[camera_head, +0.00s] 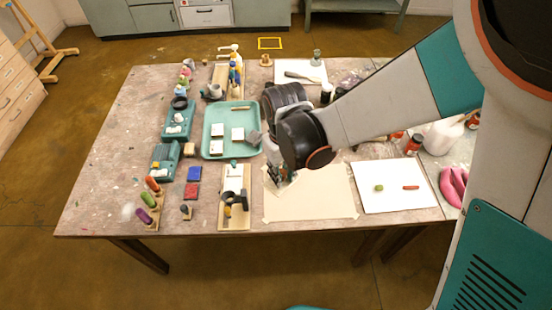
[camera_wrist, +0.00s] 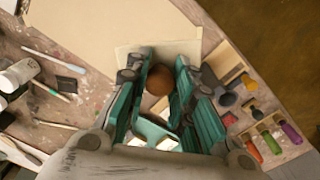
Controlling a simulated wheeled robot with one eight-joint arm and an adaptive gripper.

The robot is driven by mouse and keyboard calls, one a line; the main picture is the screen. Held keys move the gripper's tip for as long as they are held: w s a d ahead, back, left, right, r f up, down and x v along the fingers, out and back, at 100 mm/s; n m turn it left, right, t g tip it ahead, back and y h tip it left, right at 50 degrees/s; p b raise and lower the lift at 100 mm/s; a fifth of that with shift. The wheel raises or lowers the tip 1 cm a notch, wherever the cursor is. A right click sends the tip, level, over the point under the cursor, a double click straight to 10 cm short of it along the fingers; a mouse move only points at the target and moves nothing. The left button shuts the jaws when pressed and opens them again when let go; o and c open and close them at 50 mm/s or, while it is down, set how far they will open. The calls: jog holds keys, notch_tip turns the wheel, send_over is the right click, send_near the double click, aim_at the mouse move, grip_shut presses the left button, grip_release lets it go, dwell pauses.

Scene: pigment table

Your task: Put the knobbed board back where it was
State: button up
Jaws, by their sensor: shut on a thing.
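The knobbed board shows in the wrist view as a brown round knob (camera_wrist: 160,80) between my fingers, with a pale flat board (camera_wrist: 190,48) behind it. My gripper (camera_wrist: 154,88) has its teal fingers on both sides of the knob and is shut on it. In the head view my gripper (camera_head: 280,178) is over the left edge of a large beige sheet (camera_head: 320,192), and my wrist hides the knob and board there. I cannot tell whether the board touches the table.
Left of my gripper are a teal tray (camera_head: 213,153) with white tiles and a wooden rack (camera_head: 233,218) with dark-headed tools. Handled tools stand further left. A white board (camera_head: 402,201) with a green and a red piece lies right. Bare table (camera_head: 105,175) shows at far left.

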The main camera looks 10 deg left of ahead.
jog(key=f+b, duration=0.3)
jog(key=f, duration=0.2)
jog(key=f+b, duration=0.3)
jog(key=f, duration=0.2)
jog(key=shift+w+f, duration=0.2)
jog(key=shift+f, duration=0.2)
jog(key=shift+f+b, duration=0.45)
jog(key=shift+b, duration=0.1)
jog(key=shift+f, duration=0.15)
jog(key=o, duration=0.9)
notch_tip(320, 180, up, 13)
jog(key=p, duration=0.5)
jog(key=shift+d, duration=0.1)
